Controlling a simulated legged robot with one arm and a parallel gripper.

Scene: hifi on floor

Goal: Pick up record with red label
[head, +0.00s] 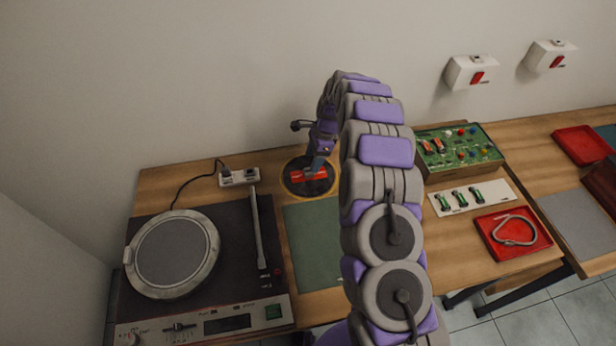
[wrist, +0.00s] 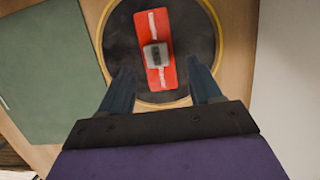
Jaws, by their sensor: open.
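The record is a black disc (head: 294,186) with a yellow outer ring and a red rectangular label (head: 310,175), lying flat on the wooden table. In the wrist view the black disc (wrist: 122,45) and its red label (wrist: 153,25) are at top centre. A small grey block (wrist: 155,55) sits on the label's middle. My gripper (wrist: 163,82) is open, its two dark fingers pointing toward the disc on either side of the label's lower end. Nothing is between the fingertips in a grip. In the head view my gripper (head: 315,172) is over the disc and hides part of it.
A turntable (head: 250,292) stands left of the record. A power strip (head: 239,178) lies behind it. A green mat (head: 314,240) lies in front of the record. Right of my arm are a green circuit board (head: 458,150), a white strip with green parts (head: 490,193) and a red tray (head: 530,252).

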